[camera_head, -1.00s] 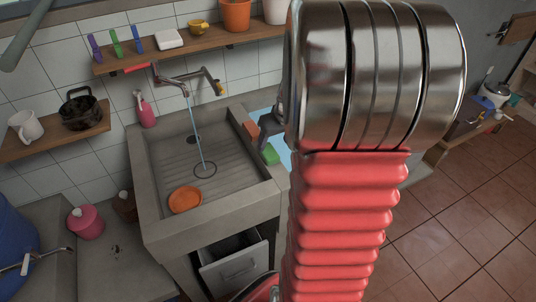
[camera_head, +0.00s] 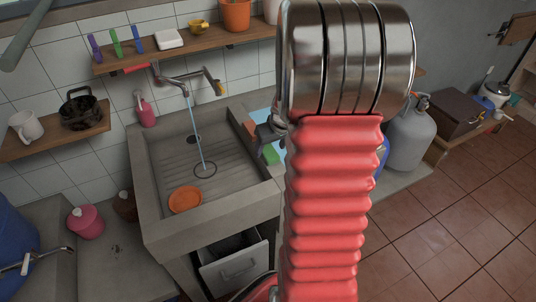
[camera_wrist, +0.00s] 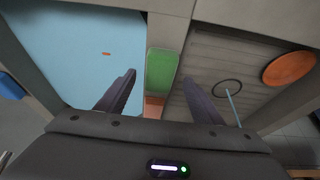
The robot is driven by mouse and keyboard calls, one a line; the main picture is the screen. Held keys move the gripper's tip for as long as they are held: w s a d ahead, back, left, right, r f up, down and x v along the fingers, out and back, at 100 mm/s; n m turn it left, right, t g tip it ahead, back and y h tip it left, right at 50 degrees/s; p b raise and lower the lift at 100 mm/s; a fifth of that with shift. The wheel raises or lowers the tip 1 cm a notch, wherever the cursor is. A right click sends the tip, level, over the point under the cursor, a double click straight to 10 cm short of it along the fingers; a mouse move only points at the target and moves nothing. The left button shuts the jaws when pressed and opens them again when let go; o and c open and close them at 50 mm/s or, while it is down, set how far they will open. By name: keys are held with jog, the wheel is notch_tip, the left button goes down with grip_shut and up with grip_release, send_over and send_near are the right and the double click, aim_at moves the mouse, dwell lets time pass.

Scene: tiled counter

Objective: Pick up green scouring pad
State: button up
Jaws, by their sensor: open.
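The green scouring pad (camera_head: 271,155) lies on the counter strip along the right edge of the sink, partly hidden by my arm in the head view. In the wrist view the green scouring pad (camera_wrist: 162,70) lies ahead of and between my fingers. My gripper (camera_wrist: 160,90) is open and empty, with one dark finger on each side of the pad's line. In the head view my gripper (camera_head: 268,131) is above the strip, just behind the pad and mostly hidden by my arm.
An orange-brown block (camera_wrist: 154,106) lies beside the green pad. The sink (camera_wrist: 225,65) holds an orange dish (camera_wrist: 288,68), and water runs from the tap (camera_head: 185,80). A light blue surface (camera_wrist: 85,50) lies on the other side. A grey gas cylinder (camera_head: 408,138) stands at the right.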

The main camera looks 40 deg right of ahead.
aim_at(270, 152)
jog(key=shift+x, duration=1.3)
jog(key=shift+c, duration=0.6)
jog(key=c, duration=1)
jog(key=shift+w+r, duration=0.1)
notch_tip(270, 152, up, 10)
